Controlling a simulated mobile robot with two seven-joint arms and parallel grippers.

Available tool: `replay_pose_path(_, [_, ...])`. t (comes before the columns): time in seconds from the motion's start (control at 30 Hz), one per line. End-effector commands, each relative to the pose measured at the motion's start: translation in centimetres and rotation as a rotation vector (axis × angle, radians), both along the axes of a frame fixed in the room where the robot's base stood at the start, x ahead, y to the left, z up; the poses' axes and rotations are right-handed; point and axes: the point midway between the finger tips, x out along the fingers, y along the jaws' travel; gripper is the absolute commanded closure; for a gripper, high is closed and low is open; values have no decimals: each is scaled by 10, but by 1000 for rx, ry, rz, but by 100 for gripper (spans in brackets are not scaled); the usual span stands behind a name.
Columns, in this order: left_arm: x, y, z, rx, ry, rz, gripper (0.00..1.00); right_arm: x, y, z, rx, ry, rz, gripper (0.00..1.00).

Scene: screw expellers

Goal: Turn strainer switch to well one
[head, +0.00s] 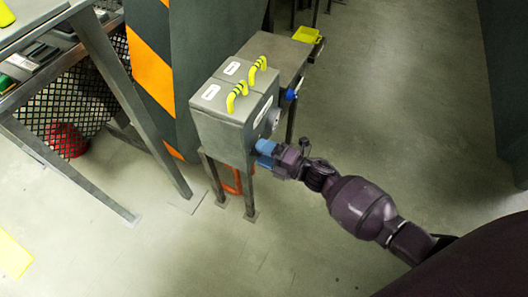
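The strainer (222,121) is a grey metal box on legs, with two white-labelled lids and yellow-and-black handles (237,97). The strainer switch cannot be made out for certain. A rounded grey part (272,121) shows on the box's right-hand side, partly hidden. My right gripper (263,152) has blue fingers and is at the lower front part of that side, close to the box. Whether it touches anything there is unclear, and its finger gap cannot be seen. My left gripper is out of view.
A grey bench (274,55) with a blue knob (291,95) and a yellow item (306,34) adjoins the box at the back. The floor on the right is mostly clear.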

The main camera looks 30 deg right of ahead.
Motion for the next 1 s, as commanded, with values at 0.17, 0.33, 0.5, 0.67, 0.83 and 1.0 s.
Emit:
replay_pose_path(0.17, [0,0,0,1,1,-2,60,0,0,0,1,0,1,31])
replay_pose_path(0.33, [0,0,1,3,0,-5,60,-1,-1,1,1,0,0,31])
replay_pose_path(0.5, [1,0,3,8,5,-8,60,-13,-11,2,1,0,-1,31])
replay_pose_path(0.67, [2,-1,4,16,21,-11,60,-36,-29,3,0,-2,0,31])
replay_pose_path(0.83, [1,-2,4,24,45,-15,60,-60,-48,3,1,-2,-1,31])
replay_pose_path(1.0, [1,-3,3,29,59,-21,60,-77,-60,2,-1,-2,0,31])
